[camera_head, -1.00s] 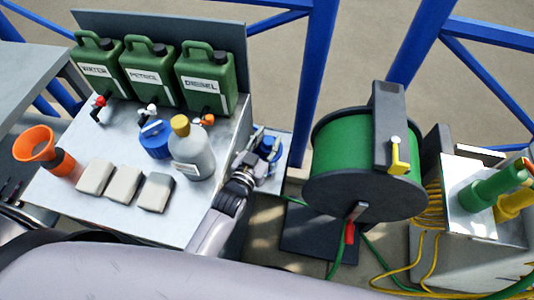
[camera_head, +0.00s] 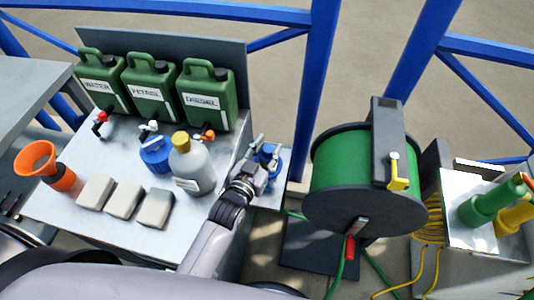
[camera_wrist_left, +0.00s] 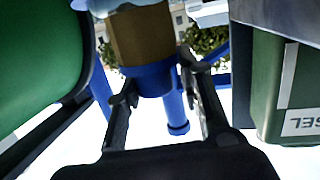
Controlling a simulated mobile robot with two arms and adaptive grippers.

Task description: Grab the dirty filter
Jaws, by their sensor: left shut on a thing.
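My left gripper (camera_head: 261,158) reaches in beside the right edge of the white table, at a blue fitting (camera_head: 270,154) that it partly hides. In the left wrist view, my left gripper (camera_wrist_left: 158,80) has its fingers on both sides of a brown cylinder (camera_wrist_left: 140,34) with a blue band (camera_wrist_left: 150,80) at its end. The brown cylinder looks like the dirty filter, and the gripper is shut on it. Whether it is loose from its mount cannot be told. My right gripper is not in view.
A grey bottle (camera_head: 192,168) with a yellow cap stands just left of my gripper. A blue container (camera_head: 156,154), an orange funnel (camera_head: 36,158) and green jerrycans (camera_head: 208,95) are on the table (camera_head: 120,230). A green hose reel (camera_head: 340,165) stands close on the right.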

